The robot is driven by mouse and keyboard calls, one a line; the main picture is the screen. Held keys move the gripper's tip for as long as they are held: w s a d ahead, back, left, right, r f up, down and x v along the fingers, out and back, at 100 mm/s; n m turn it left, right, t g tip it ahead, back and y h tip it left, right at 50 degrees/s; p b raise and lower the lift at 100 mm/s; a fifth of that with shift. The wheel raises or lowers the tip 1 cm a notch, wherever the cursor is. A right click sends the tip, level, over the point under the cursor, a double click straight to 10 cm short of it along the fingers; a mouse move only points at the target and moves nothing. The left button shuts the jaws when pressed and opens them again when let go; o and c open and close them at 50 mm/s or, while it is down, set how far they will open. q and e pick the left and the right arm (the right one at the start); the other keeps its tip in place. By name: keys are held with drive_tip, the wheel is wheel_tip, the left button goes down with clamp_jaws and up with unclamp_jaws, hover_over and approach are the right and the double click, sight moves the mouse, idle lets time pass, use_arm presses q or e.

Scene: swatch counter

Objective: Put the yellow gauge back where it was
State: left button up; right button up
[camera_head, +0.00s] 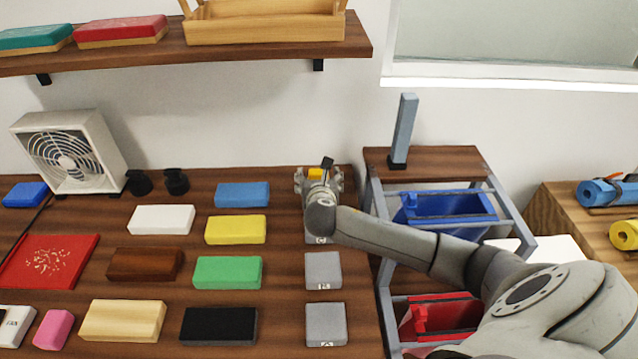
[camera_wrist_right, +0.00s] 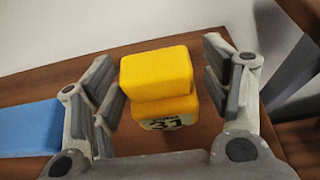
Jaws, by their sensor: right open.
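The yellow gauge (camera_head: 315,173) is at the back right of the counter, mostly hidden behind my right gripper (camera_head: 320,180) in the head view. In the right wrist view the yellow gauge (camera_wrist_right: 156,75) shows a rounded block top above a lower yellow part with a dark-printed label. My right gripper (camera_wrist_right: 172,90) is open, with one finger on each side of the gauge and a visible gap at both sides. Whether the gauge's underside rests on the counter is hidden. My left gripper is not in view.
A blue block (camera_head: 242,195) lies left of the gauge, with a yellow block (camera_head: 235,229) in front of it. Grey blocks (camera_head: 323,270) line the counter's right side. A rack (camera_head: 376,215) with blue (camera_head: 450,205) and red bins (camera_head: 445,315) stands close to the right.

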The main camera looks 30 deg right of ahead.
drive_tip(key=v, duration=1.2)
